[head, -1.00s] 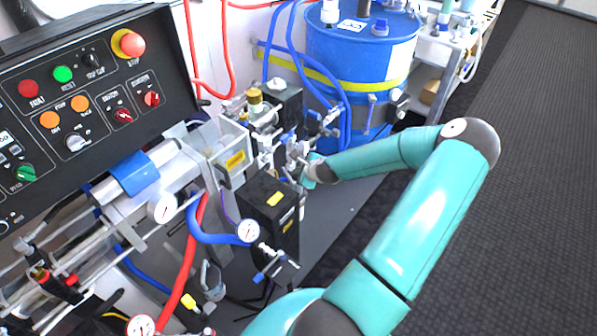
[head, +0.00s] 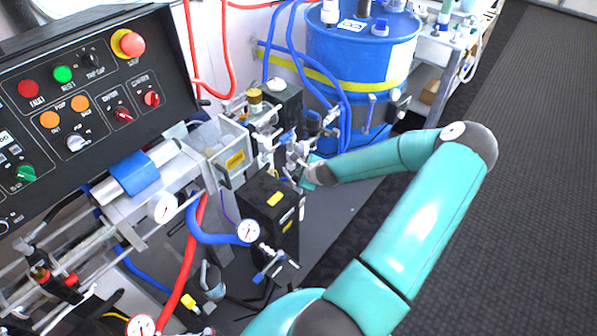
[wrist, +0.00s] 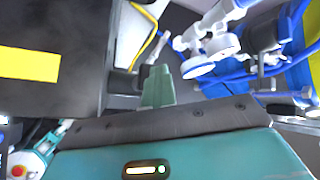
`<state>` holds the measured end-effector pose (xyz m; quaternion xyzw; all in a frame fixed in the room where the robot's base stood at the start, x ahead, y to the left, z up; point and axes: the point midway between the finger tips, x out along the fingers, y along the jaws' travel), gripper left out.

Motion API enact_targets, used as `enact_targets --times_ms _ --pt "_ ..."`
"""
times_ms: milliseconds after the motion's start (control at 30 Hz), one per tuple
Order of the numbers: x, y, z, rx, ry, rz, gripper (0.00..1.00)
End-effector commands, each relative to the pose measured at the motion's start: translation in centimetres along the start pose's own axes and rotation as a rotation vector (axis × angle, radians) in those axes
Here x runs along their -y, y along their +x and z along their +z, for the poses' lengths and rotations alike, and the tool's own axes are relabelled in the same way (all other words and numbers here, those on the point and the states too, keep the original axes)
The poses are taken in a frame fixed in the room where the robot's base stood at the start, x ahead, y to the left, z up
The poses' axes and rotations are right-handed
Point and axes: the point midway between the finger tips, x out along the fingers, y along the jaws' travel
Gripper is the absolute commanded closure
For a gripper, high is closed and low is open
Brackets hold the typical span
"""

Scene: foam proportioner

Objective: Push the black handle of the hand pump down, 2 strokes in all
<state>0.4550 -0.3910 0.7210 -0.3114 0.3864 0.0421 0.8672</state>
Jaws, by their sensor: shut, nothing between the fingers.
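My gripper shows in the wrist view (wrist: 158,85) as teal fingers closed together with nothing between them. They are beside a large black box with a yellow label (wrist: 30,64). In the head view my gripper (head: 304,172) is small, among the silver valves and fittings right of the black box, and its fingertips are hard to make out. I cannot pick out the hand pump's black handle with certainty. A dark bar (wrist: 122,82) shows just left of the fingers in the wrist view; I cannot tell whether it is the handle or whether they touch.
A black control panel (head: 95,110) fills the upper left. A blue drum (head: 350,50) stands behind my gripper. Pressure gauges (head: 248,231), red hoses (head: 183,275) and blue hoses (head: 215,238) crowd the left. The dark floor (head: 530,200) at right is clear.

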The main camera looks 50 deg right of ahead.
Motion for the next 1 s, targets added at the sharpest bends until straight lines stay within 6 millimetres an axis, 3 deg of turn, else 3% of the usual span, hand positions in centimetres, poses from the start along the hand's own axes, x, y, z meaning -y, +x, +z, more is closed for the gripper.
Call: enact_targets --times_ms 367,1000 --pt "0.0 -0.1 0.0 -0.002 0.001 0.001 1.00" --pt "1.8 -2.5 1.7 -0.001 0.000 0.000 1.00"
